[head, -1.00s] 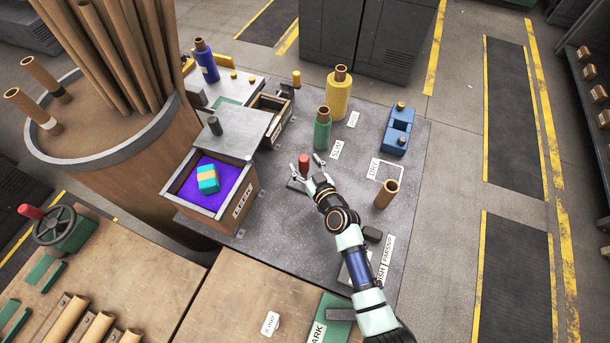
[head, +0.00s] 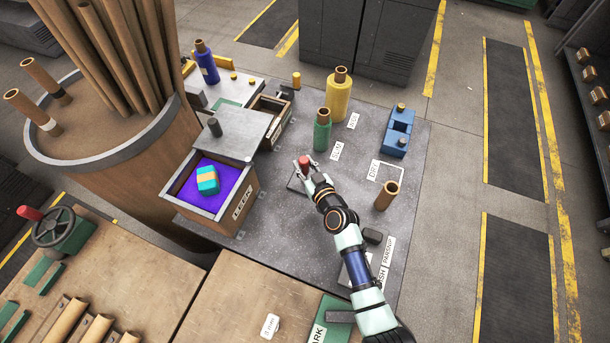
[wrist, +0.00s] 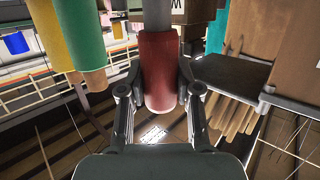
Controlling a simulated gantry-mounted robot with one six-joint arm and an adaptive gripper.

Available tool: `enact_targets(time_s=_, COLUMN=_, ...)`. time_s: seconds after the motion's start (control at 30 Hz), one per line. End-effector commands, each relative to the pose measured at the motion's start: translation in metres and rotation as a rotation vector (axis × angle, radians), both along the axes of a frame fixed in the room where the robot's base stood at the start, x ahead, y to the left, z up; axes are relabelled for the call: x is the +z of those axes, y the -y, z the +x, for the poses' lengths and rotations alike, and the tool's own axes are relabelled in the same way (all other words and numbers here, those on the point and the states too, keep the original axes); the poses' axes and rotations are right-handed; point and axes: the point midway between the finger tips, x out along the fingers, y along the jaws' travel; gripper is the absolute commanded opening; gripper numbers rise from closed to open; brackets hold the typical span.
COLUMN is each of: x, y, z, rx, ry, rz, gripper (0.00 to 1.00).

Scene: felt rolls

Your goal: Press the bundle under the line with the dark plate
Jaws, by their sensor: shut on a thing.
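The bundle (head: 208,180) is a teal block with an orange band. I cannot make out a line in the box. In the wrist view the red handle (wrist: 159,75) stands between the two fingers (wrist: 159,88). My gripper hides part of the plate.
A grey plate with a dark knob (head: 231,132) covers the area behind the box. Green (head: 322,130) and yellow (head: 338,97) rolls stand behind my gripper. A blue holder (head: 397,132) and a brown tube (head: 386,195) are to the right. The table between box and gripper is clear.

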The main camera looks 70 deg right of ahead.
Motion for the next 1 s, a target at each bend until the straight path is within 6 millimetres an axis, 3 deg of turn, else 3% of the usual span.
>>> enact_targets(time_s=1.0, x=0.066, y=0.000, z=0.000, rx=-0.001, ry=0.001, rz=-0.001, gripper=0.00)
